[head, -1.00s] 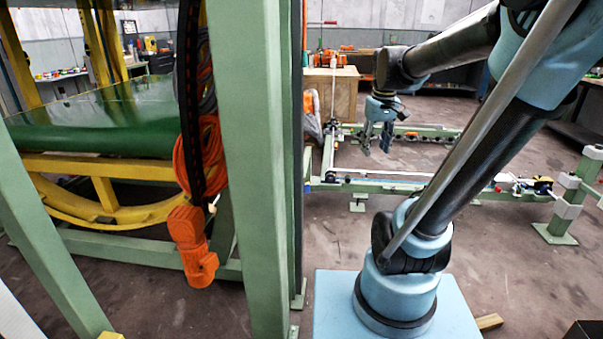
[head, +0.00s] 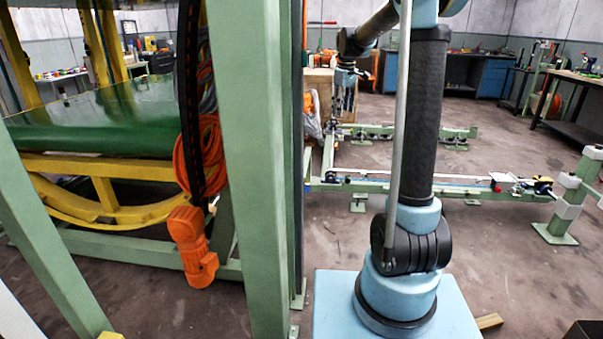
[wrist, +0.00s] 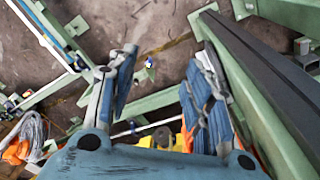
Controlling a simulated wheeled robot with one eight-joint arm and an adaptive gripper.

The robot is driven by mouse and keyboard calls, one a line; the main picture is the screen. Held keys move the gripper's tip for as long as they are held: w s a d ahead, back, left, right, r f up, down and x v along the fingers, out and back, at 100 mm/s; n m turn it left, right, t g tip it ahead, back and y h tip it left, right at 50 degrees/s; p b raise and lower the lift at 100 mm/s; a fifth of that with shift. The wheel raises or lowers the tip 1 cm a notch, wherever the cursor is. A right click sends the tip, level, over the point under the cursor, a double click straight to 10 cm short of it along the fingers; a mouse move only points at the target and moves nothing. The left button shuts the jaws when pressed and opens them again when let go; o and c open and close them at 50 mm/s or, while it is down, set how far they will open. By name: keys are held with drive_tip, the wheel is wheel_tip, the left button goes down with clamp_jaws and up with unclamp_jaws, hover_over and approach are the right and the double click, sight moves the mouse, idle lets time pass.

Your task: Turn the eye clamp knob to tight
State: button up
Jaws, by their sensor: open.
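My gripper (head: 343,96) hangs in the air beyond the green upright post in the head view, over the far end of the green floor frame (head: 328,155). In the wrist view its two blue fingers (wrist: 168,55) are spread apart with nothing between them. I cannot make out the eye clamp knob for certain in either view. A small blue and white part (wrist: 149,64) shows below, between the fingers in the wrist view, but it is too small to identify.
A thick green post (head: 245,150) stands left of my arm, close to the gripper's side in the wrist view (wrist: 265,110). An orange hook block (head: 190,245) hangs left of it. A wooden crate (head: 318,88) stands behind the gripper.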

drive_tip(key=w+a+f+n, duration=0.2)
drive_tip(key=w+a+f, duration=0.25)
drive_tip(key=w, duration=0.35)
drive_tip(key=w+a+f+n, duration=0.1)
drive_tip(key=w+a+f, duration=0.3)
drive_tip(key=w+f, duration=0.3)
drive_tip(key=w+a+f+n, duration=0.2)
drive_tip(key=w+a+f, duration=0.25)
drive_tip(key=w, duration=0.45)
drive_tip(key=w+a+f+n+g, duration=0.1)
drive_tip(key=w+a+f, duration=0.2)
drive_tip(key=f, duration=0.3)
drive_tip(key=w+a+f+n, duration=0.1)
drive_tip(key=w+a+f, duration=0.15)
drive_tip(key=f, duration=1.95)
drive_tip(key=shift+s+a, duration=0.2)
drive_tip(key=shift+s, duration=0.05)
drive_tip(key=c, duration=1.1)
